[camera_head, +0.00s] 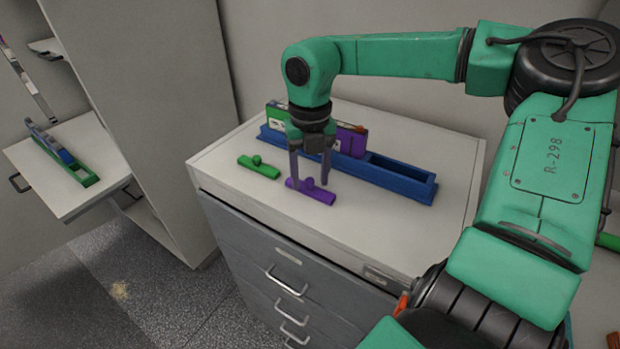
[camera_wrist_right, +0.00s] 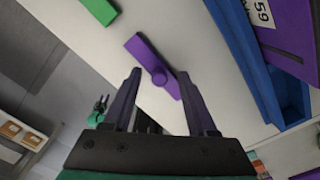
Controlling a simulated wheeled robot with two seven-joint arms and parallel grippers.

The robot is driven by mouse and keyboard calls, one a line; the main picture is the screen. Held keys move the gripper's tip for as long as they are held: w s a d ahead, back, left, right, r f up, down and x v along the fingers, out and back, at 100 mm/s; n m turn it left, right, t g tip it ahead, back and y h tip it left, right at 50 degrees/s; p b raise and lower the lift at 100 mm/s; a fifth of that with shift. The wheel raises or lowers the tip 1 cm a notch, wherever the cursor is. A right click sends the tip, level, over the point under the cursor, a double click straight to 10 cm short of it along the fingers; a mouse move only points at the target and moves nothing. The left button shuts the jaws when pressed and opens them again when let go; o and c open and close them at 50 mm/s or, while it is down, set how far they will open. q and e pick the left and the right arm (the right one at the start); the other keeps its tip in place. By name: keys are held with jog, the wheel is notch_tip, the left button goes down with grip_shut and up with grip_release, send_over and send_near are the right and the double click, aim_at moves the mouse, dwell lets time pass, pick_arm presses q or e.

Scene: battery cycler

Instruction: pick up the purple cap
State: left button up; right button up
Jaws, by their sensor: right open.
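The purple cap (camera_head: 318,194), a flat bar with a round knob, lies on the white cabinet top near its front edge. It also shows in the right wrist view (camera_wrist_right: 143,52), with its knob just beyond and between the fingertips. My right gripper (camera_head: 310,181) points down at the cap in the head view, its fingers apart around the knob area. In the right wrist view the gripper (camera_wrist_right: 161,73) is open and nothing is held between its fingers. Whether a finger touches the cap I cannot tell. My left gripper is not in view.
A green cap (camera_head: 258,167) lies left of the purple one. Behind them a long blue tray (camera_head: 405,180) holds a green and a purple module (camera_head: 352,141), with an empty slot at right. At far left, a pulled-out shelf (camera_head: 40,173) carries a green tray (camera_head: 86,178).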

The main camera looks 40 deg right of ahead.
grip_shut()
